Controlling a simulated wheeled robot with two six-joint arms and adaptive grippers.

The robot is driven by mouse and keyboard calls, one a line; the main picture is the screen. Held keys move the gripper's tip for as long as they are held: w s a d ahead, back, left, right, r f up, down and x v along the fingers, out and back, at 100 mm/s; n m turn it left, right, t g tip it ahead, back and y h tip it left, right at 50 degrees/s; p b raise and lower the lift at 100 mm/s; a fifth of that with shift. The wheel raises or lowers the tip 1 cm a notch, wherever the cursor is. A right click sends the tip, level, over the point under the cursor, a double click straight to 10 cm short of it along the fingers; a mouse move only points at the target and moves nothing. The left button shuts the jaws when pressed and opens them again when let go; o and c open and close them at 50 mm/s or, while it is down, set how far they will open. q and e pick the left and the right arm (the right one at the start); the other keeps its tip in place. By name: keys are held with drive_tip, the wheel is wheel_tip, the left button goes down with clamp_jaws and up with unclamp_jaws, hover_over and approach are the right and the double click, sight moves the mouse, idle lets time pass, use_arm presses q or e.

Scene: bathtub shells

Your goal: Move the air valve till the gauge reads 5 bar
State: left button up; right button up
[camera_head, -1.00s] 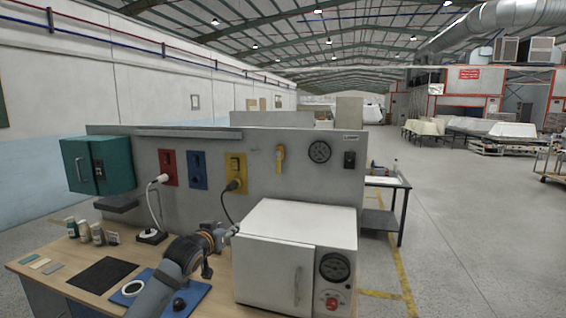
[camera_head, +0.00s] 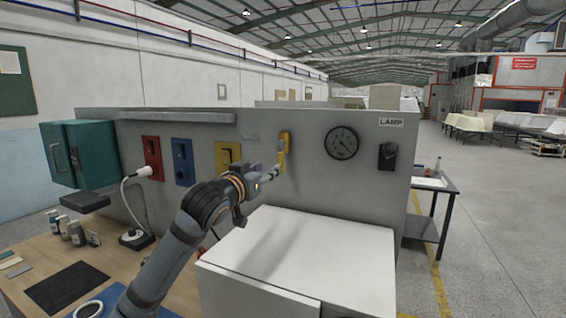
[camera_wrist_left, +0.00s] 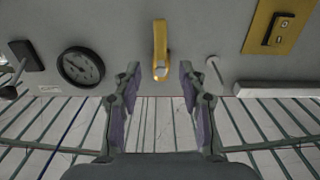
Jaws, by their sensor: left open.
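The yellow air valve (camera_head: 285,143) is a lever handle on the grey panel; its handle hangs down. In the left wrist view the valve (camera_wrist_left: 160,40) is upside down, with a ring-like end towards my fingers. The round black gauge (camera_head: 341,142) is to its right on the panel; its reading is too small to tell. The gauge also shows in the left wrist view (camera_wrist_left: 80,66). My left gripper (camera_head: 274,172) is open and empty at the valve's lower end, its fingers on either side of the handle in the wrist view. I cannot tell if they touch it.
A white box-like cabinet (camera_head: 300,250) stands below the valve, under my left arm. A yellow plate (camera_head: 228,153) with a switch is left of the valve. A dark knob (camera_head: 388,155) under a LAMP label is right of the gauge. A teal cabinet (camera_head: 85,152) hangs far left.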

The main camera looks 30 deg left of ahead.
sight(280, 162)
use_arm(q)
drive_tip(key=w+p, duration=0.2)
drive_tip(key=w, duration=0.2)
drive_tip(key=w+p, duration=0.2)
drive_tip(key=w, duration=0.3)
drive_tip(key=shift+w+a+f, duration=0.15)
drive_tip(key=shift+a, duration=0.05)
drive_tip(key=shift+w, duration=0.4)
drive_tip(key=shift+w+a, duration=0.1)
drive_tip(key=shift+w, duration=0.05)
drive_tip(key=shift+w+f, duration=0.1)
drive_tip(key=shift+f, duration=0.05)
drive_tip(key=c, duration=0.9)
use_arm(e)
drive_tip(key=r, duration=0.1)
drive_tip(key=w+r, duration=0.1)
drive_tip(key=r, duration=0.1)
drive_tip(key=w+r, duration=0.1)
drive_tip(key=r, duration=0.1)
drive_tip(key=shift+a, duration=0.25)
drive_tip(key=shift+d, duration=0.15)
